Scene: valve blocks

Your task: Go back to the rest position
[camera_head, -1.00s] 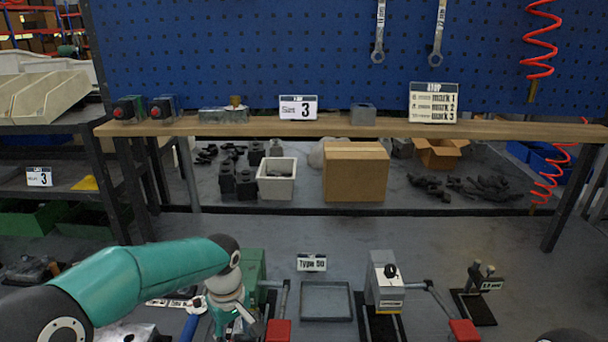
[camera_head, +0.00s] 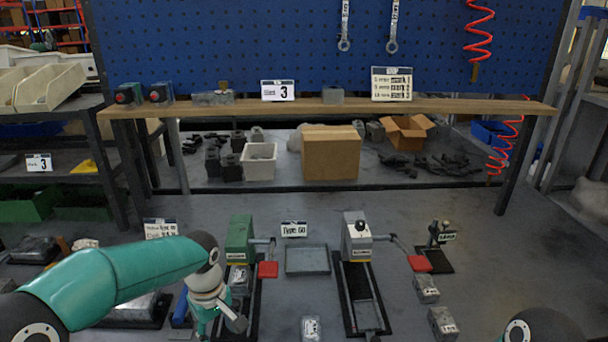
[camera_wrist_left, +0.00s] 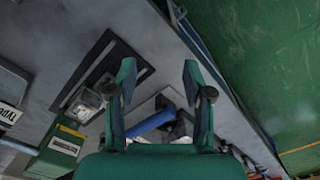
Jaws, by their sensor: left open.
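My left arm reaches in from the left in the head view, with its gripper (camera_head: 228,322) low over the bench, partly cut by the lower edge. In the left wrist view the two fingers of my left gripper (camera_wrist_left: 158,78) stand apart with nothing held between them. A blue-handled object (camera_wrist_left: 152,122) lies below and beyond the fingers; I cannot tell how far. My right gripper is not in view; only a dark joint of my right arm shows at the bottom right of the head view.
Near my left gripper stands a green vise (camera_head: 240,240) with a red-ended handle. Right of it are an empty grey tray (camera_head: 307,272), a grey vise (camera_head: 356,240) and several metal blocks (camera_head: 427,290). A wooden shelf (camera_head: 430,106) crosses behind.

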